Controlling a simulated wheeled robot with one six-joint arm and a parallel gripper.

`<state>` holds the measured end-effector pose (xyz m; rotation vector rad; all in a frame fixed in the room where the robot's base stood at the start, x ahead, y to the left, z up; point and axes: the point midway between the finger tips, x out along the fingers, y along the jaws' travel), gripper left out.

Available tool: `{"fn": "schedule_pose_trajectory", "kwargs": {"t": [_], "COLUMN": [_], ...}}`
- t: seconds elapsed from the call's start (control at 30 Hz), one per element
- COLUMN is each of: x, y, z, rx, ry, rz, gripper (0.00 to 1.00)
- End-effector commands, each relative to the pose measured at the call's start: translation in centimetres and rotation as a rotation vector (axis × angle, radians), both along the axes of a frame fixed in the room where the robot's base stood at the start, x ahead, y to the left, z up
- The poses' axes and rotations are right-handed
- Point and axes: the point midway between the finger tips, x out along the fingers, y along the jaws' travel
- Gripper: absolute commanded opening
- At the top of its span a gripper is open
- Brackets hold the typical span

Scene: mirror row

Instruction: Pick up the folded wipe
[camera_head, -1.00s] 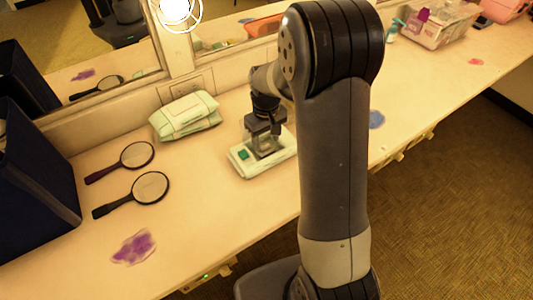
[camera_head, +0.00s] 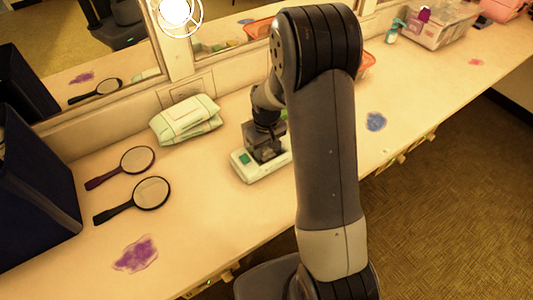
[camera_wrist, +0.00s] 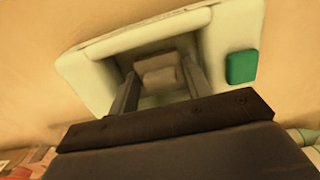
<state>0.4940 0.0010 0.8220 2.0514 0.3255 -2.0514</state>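The folded wipe (camera_wrist: 160,76) is a small pale brown piece inside the recess of a whitish tray (camera_wrist: 95,65) with a green square on it. The tray also shows in the head view (camera_head: 252,175), lying on the counter under my gripper. My gripper (camera_wrist: 160,72) points down into the recess, with one finger on each side of the wipe. The fingers stand apart; I cannot tell whether they touch the wipe. In the head view, my gripper hides the wipe.
A pack of wipes (camera_head: 186,119) lies by the mirror wall. Two hand mirrors (camera_head: 150,193) (camera_head: 137,160) and a purple smudge (camera_head: 135,254) are to the left, with a dark box (camera_head: 35,195) beyond. A blue smudge (camera_head: 376,121) and a clear bin (camera_head: 440,27) are to the right.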

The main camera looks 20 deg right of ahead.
Motion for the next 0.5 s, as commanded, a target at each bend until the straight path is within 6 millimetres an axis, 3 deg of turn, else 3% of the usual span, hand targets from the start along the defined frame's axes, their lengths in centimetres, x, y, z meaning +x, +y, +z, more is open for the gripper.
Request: {"fn": "schedule_pose_trajectory", "kwargs": {"t": [0.33, 0.5], "x": [0.0, 0.1], "y": [0.0, 0.0], "z": [0.3, 2.4], "rx": [0.000, 0.000], "ry": [-0.001, -0.005], "rz": [0.000, 0.000], "gripper": [0.25, 0.25]}}
